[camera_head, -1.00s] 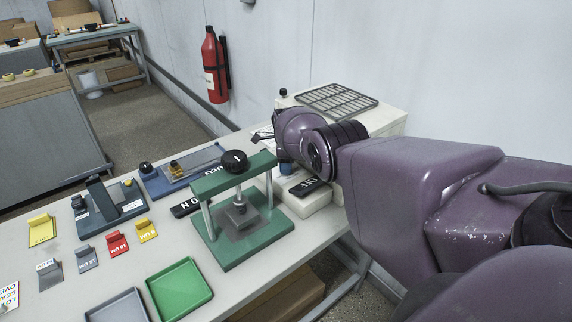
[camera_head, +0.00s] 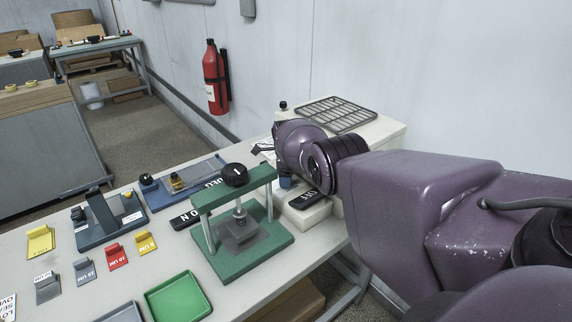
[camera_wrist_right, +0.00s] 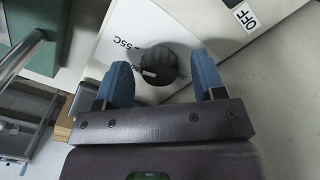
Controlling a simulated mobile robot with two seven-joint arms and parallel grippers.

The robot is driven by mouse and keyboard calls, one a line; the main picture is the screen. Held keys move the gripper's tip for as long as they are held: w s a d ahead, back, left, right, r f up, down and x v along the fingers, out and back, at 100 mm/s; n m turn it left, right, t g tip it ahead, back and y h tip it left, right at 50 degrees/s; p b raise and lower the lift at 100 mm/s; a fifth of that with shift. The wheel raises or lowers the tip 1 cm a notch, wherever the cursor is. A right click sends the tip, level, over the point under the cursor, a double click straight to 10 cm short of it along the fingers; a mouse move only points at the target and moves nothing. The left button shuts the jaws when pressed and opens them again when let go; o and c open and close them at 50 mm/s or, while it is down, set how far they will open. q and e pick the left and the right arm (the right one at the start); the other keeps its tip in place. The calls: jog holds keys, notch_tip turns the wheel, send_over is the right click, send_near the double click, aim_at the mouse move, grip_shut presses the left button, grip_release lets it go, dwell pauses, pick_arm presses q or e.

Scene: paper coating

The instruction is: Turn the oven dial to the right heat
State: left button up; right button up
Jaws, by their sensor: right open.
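The white oven (camera_head: 388,133) stands at the far right end of the bench, with a wire rack on top. Its black round dial (camera_wrist_right: 160,62) shows in the right wrist view, with a white pointer mark toward the left of the picture. The dial is on a white panel with a "55C" mark beside it. My right gripper (camera_wrist_right: 162,70) is open, its blue fingers on either side of the dial with gaps visible. Whether a finger touches it I cannot tell. In the head view my right wrist covers the dial. My left gripper is not in view.
A green press (camera_head: 243,243) with a black knob stands close left of my right wrist. A green tray (camera_head: 180,296) and several coloured tagged blocks are further left. A fire extinguisher (camera_head: 215,77) hangs on the wall.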

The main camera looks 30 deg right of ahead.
notch_tip(320, 180, up, 3)
jog(key=shift+f+p, duration=0.2)
jog(key=shift+p, duration=1)
jog(key=shift+r, duration=1)
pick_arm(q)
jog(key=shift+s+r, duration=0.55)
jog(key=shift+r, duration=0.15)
pick_arm(e)
notch_tip(320, 180, up, 6)
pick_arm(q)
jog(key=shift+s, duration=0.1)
pick_arm(e)
jog(key=shift+s+f, duration=0.1)
